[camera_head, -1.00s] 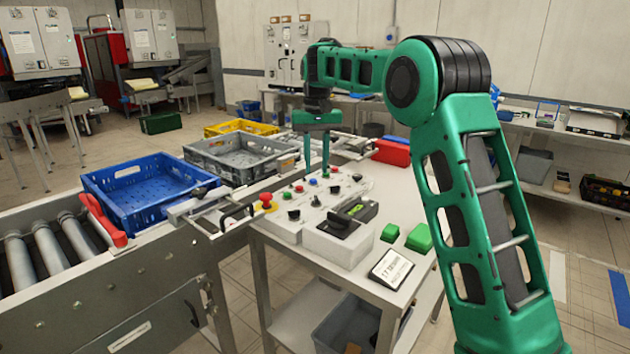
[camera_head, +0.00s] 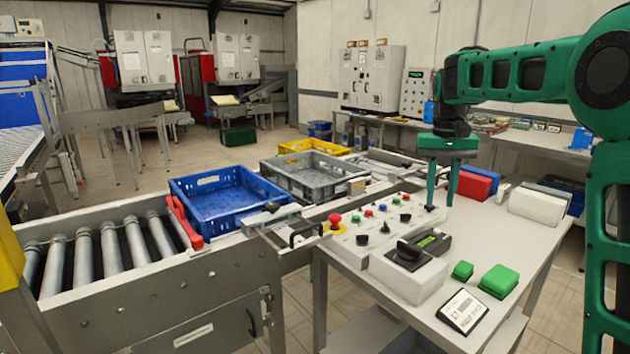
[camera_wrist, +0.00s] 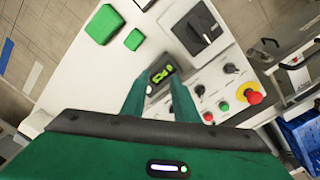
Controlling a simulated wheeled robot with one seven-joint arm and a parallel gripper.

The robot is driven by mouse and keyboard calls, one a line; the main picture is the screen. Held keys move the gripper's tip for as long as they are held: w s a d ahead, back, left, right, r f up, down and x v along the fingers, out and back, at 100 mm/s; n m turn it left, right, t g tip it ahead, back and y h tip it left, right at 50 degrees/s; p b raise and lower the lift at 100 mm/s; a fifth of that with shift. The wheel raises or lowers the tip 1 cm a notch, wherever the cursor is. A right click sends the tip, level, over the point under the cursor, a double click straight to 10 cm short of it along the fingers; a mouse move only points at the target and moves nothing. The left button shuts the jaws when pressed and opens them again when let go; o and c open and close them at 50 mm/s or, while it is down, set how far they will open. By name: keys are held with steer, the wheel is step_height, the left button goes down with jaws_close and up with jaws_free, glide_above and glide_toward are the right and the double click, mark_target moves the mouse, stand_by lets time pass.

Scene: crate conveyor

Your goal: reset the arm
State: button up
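My gripper (camera_head: 440,206) points down over the far right end of the control panel (camera_head: 350,252) in the head view. Its two green fingers are apart with nothing between them. I cannot tell whether the fingertips touch anything. In the wrist view the open fingers (camera_wrist: 158,108) reach toward the panel, beside a small lit green display (camera_wrist: 162,73). My green arm comes in from the right side of the head view, bent at the elbow.
The panel stands on a white table with a red button (camera_head: 335,221), a black rotary switch (camera_head: 408,252), green blocks (camera_head: 498,281) and a sign (camera_head: 463,311). A blue crate (camera_head: 225,205), grey crate (camera_head: 300,182) and yellow crate (camera_head: 312,146) line the conveyor (camera_head: 110,258).

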steer(key=s+d+f+m, duration=0.1)
steer(key=s+d, duration=0.5)
steer(key=s, duration=0.6)
steer(key=s+f, duration=0.4)
steer(key=s, duration=0.5)
steer(key=s+d+f+m, duration=0.1)
steer(key=s+f, duration=0.3)
steer(key=s, duration=0.5)
steer(key=s+d+f+m, duration=0.1)
steer(key=s+f, duration=0.3)
steer(key=s, duration=0.6)
steer(key=shift+d+f+y, duration=0.25)
steer(key=shift+f+y, duration=0.05)
steer(key=shift+w+f, duration=0.25)
steer(key=shift+w, duration=0.4)
